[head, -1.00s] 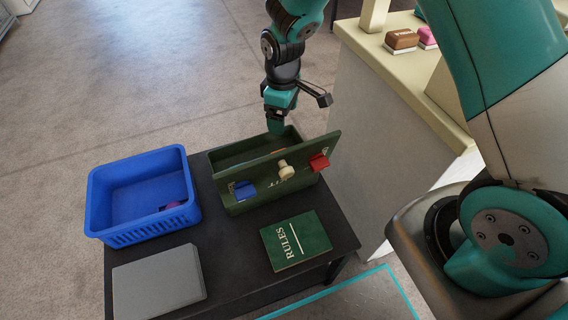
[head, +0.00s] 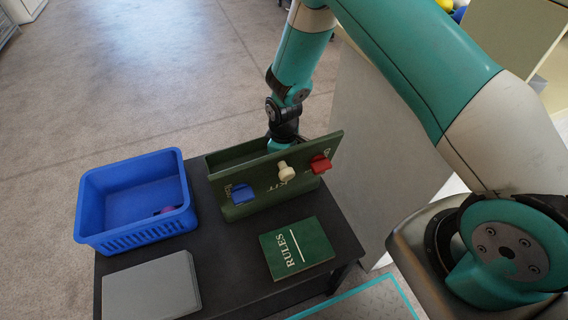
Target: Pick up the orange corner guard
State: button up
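No orange corner guard shows in the head view now; the inside of the green box (head: 232,158) is mostly hidden by its tall front panel. My gripper (head: 281,146) reaches down into the green box from above, behind that panel. Only its teal upper body shows; the fingers are hidden, so I cannot see whether they are open or hold anything.
The panel carries a blue block (head: 243,193), a cream knob (head: 284,169) and a red block (head: 320,163). A blue basket (head: 130,240) with a small purple thing, a green RULES book (head: 297,248) and a grey case (head: 150,288) share the dark table (head: 235,290).

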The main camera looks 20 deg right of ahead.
jog(key=shift+f, duration=0.25)
jog(key=c, duration=1)
jog(key=shift+r, duration=0.15)
